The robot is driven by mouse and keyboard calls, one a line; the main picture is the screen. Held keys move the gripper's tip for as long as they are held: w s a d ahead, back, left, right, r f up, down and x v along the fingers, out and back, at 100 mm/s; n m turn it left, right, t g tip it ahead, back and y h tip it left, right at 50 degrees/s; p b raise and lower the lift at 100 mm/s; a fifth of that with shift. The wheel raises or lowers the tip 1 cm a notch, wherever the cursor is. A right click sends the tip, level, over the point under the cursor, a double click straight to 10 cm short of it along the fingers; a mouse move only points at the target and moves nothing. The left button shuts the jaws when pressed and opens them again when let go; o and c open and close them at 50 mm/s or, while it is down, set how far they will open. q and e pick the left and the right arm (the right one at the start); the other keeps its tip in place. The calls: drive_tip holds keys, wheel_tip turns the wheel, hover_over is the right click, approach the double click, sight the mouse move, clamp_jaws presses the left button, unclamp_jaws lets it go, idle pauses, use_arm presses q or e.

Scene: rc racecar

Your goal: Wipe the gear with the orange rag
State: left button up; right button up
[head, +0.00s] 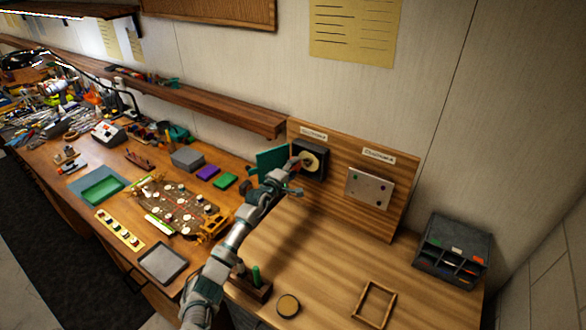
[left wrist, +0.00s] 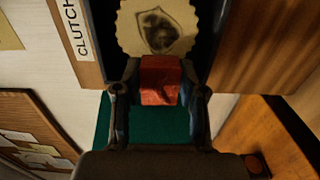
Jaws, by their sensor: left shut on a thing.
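The gear (head: 309,161) is a cream toothed disc in a dark open box on the upright wooden board. In the left wrist view the gear (left wrist: 133,38) fills the top and carries a dark smudge on its face. My left gripper (head: 292,188) is in front of the gear's box. It is shut on the orange rag (left wrist: 160,80), which looks like a red-orange folded block between the fingers. The rag's top edge overlaps the gear's lower rim in the left wrist view; I cannot tell whether they touch. My right gripper is out of view.
A green door (head: 270,162) stands open left of the box. A grey plate (head: 369,188) is on the board to the right. A wooden frame (head: 361,305), a round tin (head: 288,305) and a dark organizer (head: 452,250) are on the bench. The bench middle is clear.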

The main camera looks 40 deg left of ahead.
sight(311, 163)
use_arm(q)
drive_tip(key=shift+w+d+r+b, duration=0.15)
drive_tip(key=shift+w+d+b, duration=0.15)
drive_tip(key=shift+d, duration=0.2)
drive_tip(key=shift+w+a, duration=0.1)
drive_tip(key=shift+w, duration=0.15)
drive_tip(key=shift+w+a+b, duration=0.2)
drive_tip(key=shift+a+b, duration=0.2)
drive_tip(key=shift+b, duration=0.1)
drive_tip(key=shift+d, duration=0.1)
drive_tip(key=shift+d+p, duration=0.2)
drive_tip(key=shift+p, duration=0.25)
drive_tip(key=shift+w+d+r+p, duration=0.1)
drive_tip(key=shift+d+r+p, duration=0.1)
drive_tip(key=shift+d+p, duration=1.1)
drive_tip(key=shift+p, duration=0.4)
drive_tip(key=shift+w+d+f, duration=0.1)
drive_tip(key=shift+d+f, duration=0.1)
drive_tip(key=shift+d, duration=0.1)
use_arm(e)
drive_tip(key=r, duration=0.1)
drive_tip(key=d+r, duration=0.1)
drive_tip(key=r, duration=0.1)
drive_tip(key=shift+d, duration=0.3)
